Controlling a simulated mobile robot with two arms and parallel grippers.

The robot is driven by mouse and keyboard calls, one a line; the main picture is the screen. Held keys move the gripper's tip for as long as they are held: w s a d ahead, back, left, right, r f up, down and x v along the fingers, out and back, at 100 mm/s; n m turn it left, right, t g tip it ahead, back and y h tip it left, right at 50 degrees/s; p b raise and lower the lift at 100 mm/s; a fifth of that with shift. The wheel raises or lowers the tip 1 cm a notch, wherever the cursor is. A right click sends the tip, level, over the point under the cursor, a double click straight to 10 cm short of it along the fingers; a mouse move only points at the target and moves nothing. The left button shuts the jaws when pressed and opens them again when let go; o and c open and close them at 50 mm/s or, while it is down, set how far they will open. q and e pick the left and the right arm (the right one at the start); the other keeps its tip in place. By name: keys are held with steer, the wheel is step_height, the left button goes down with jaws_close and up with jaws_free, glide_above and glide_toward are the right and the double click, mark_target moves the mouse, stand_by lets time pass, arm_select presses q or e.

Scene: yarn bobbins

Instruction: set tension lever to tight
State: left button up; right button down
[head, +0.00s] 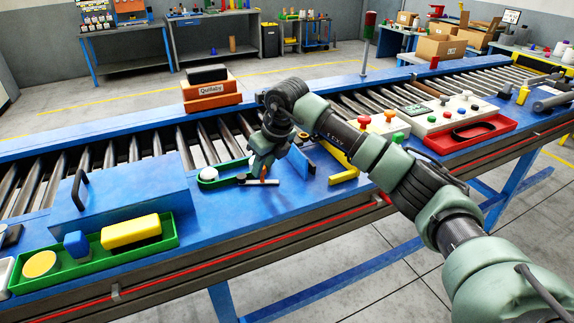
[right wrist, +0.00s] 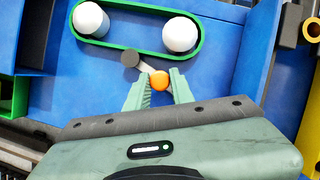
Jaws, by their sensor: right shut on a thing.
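The tension lever is a short grey bar with an orange ball knob (right wrist: 160,80) at one end and a dark round pivot (right wrist: 130,59) at the other. In the right wrist view the bar slants from the pivot down to the right. My right gripper (right wrist: 159,84) has its green fingers on both sides of the knob and is shut on it. In the head view my right gripper (head: 263,173) is low over the blue surface, and it mostly hides the lever. No tight or loose marking is readable. My left gripper is not in view.
A green loop around two white rollers (right wrist: 180,35) lies just beyond the lever. A blue upright plate (head: 301,163) and a yellow bracket (head: 343,177) stand to the right. A green tray (head: 172,240) holds several items at the left. The blue surface in front is clear.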

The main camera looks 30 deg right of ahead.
steer(key=shift+r, duration=0.1)
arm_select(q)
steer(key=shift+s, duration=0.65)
arm_select(e)
steer(key=c, duration=1.2)
jaws_free()
steer(key=shift+c, duration=0.2)
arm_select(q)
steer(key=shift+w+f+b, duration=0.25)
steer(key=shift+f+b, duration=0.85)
arm_select(e)
steer(key=v, duration=0.7)
steer(key=shift+r, duration=0.3)
steer(key=shift+s, duration=0.15)
